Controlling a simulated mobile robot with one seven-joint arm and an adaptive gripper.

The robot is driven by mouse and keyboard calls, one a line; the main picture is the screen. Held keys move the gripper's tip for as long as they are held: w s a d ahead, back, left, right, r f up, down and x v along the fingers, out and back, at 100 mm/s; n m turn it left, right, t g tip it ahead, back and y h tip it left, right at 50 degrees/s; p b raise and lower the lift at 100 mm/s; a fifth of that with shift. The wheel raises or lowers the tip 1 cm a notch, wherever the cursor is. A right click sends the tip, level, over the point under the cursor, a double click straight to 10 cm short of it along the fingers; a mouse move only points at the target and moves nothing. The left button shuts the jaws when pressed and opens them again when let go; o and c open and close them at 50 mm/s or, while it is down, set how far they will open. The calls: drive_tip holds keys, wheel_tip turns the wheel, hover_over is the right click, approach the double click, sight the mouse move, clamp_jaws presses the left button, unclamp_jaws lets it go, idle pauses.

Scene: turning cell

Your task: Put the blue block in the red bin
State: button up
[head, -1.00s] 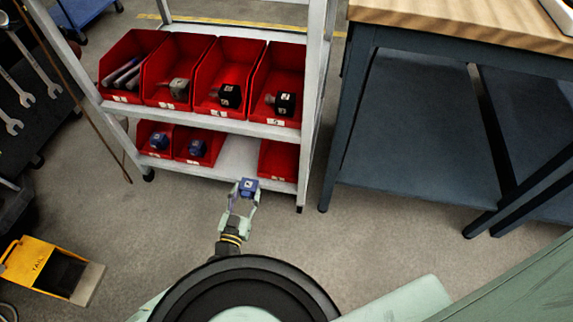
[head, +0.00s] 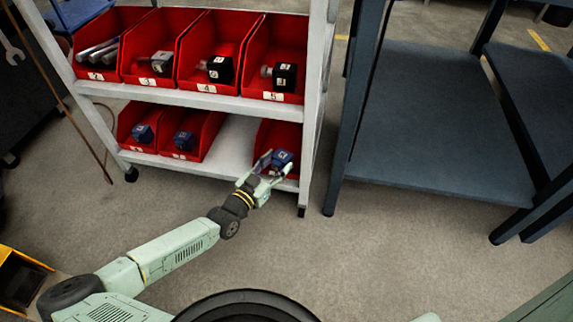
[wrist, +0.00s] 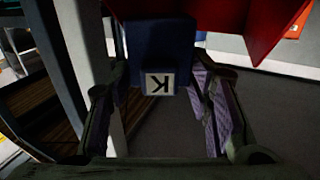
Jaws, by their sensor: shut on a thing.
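The blue block (head: 282,158) is between the fingers of my gripper (head: 272,168), which is shut on it. In the head view the block is in front of the lower right red bin (head: 268,134), overlapping its opening; I cannot tell whether it is inside the bin. In the wrist view the blue block (wrist: 160,45) shows a white label with a dark letter K, and part of a red bin (wrist: 268,25) shows behind it. Two more red bins stand at the left of the lower shelf, holding blue blocks (head: 143,133) and (head: 184,140).
The upper shelf holds a row of red bins (head: 88,73) with tools and dark or grey blocks. The rack's right post (head: 312,110) stands close beside my gripper. A dark workbench (head: 420,120) is to the right. The floor in front of the rack is clear.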

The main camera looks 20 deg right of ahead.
sight(287, 155)
drive_tip(key=x, duration=0.2)
drive_tip(key=w+x, duration=0.1)
drive_tip(key=x, duration=0.2)
drive_tip(key=a+x, duration=0.1)
drive_tip(key=x, duration=0.1)
drive_tip(key=shift+w+d+f+b, duration=0.3)
drive_tip(key=shift+w+b, duration=0.05)
drive_tip(key=shift+w, duration=0.1)
drive_tip(key=shift+w+f+b, duration=0.15)
drive_tip(key=shift+f+b, duration=0.5)
drive_tip(key=shift+f, duration=1.1)
drive_tip(key=shift+f+b, duration=0.2)
drive_tip(key=shift+b, duration=0.1)
drive_tip(key=o, duration=1.3)
drive_tip(key=shift+r+p, duration=0.25)
drive_tip(key=shift+p, duration=0.2)
